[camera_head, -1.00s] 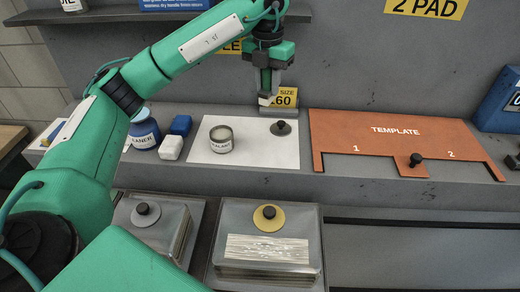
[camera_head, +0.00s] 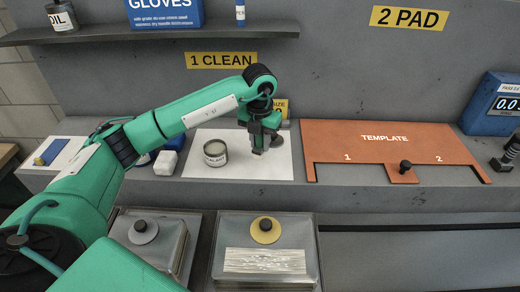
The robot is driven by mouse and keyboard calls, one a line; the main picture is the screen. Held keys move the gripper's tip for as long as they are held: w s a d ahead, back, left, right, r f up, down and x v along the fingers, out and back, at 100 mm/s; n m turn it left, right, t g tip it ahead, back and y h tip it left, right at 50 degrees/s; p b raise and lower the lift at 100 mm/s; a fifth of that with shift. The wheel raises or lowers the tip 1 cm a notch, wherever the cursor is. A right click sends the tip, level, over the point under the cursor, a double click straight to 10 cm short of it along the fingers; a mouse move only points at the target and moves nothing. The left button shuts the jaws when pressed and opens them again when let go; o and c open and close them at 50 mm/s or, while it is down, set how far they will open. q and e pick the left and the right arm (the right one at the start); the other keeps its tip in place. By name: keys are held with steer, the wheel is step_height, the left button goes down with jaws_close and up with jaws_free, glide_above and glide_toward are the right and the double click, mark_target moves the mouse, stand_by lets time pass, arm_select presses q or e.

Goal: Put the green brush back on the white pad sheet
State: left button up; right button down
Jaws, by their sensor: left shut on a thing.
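The white pad sheet (camera_head: 274,170) lies on the grey ledge below the "1 CLEAN" sign. My right gripper is not in view.
An orange template (camera_head: 340,148) lies to the right. White (camera_head: 166,162) and blue (camera_head: 178,137) blocks are left. Knobbed stacks (camera_head: 266,229) stand in front, lower.

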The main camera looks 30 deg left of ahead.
mark_target(260, 154)
arm_select(q)
steer(key=shift+f, duration=0.6)
step_height(260, 154, down, 3)
steer(key=shift+f+p, duration=0.15)
steer(key=shift+p, duration=0.5)
steer(key=shift+f, duration=0.1)
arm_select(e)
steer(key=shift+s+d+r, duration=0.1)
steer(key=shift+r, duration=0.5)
arm_select(q)
steer(key=shift+f, duration=0.2)
steer(key=o, duration=1)
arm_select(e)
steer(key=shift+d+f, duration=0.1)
arm_select(q)
steer(key=shift+r, duration=0.1)
